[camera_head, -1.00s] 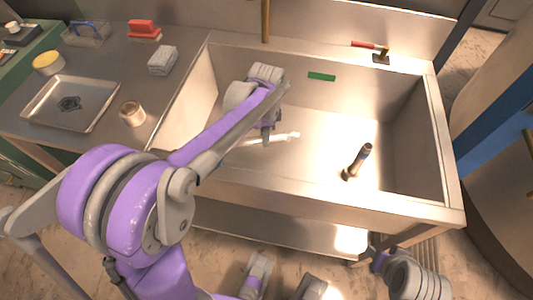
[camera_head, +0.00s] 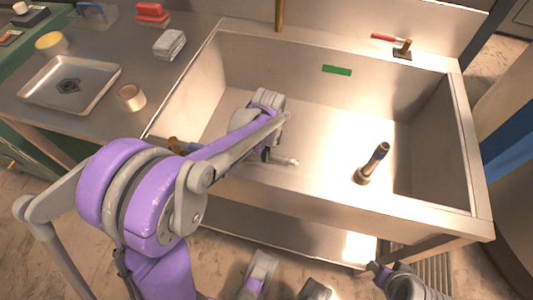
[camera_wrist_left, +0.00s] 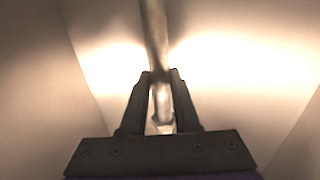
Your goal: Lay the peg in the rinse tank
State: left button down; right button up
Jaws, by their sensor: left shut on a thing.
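The rinse tank (camera_head: 470,150) is a deep metal basin in the middle of the head view. My left gripper (camera_head: 266,156) reaches down inside it, near the front wall, partly hidden behind my own arm. It is shut on a pale metallic rod, which I take to be the peg (camera_head: 286,160); one end sticks out to the right of the gripper. In the left wrist view the rod (camera_wrist_left: 154,35) runs between the two dark fingers (camera_wrist_left: 160,75). Whether the rod touches the tank floor I cannot tell.
A green strip (camera_head: 337,71) marks the back wall. A red-handled tool (camera_head: 397,46) lies on the back rim. A tray (camera_head: 70,83) and a cup (camera_head: 131,97) stand on the left counter. The tank floor's middle is clear.

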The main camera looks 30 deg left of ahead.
pick_arm(q)
jog(key=shift+f, duration=0.35)
jog(key=shift+f+b, duration=0.35)
jog(key=shift+f, duration=0.25)
jog(key=c, duration=0.6)
grip_release()
jog(key=shift+c, duration=0.2)
jog(key=shift+r, duration=0.35)
notch_tip(320, 180, up, 13)
jog(key=p, duration=0.3)
jog(key=shift+d+f+p, duration=0.2)
jog(key=shift+p, duration=0.15)
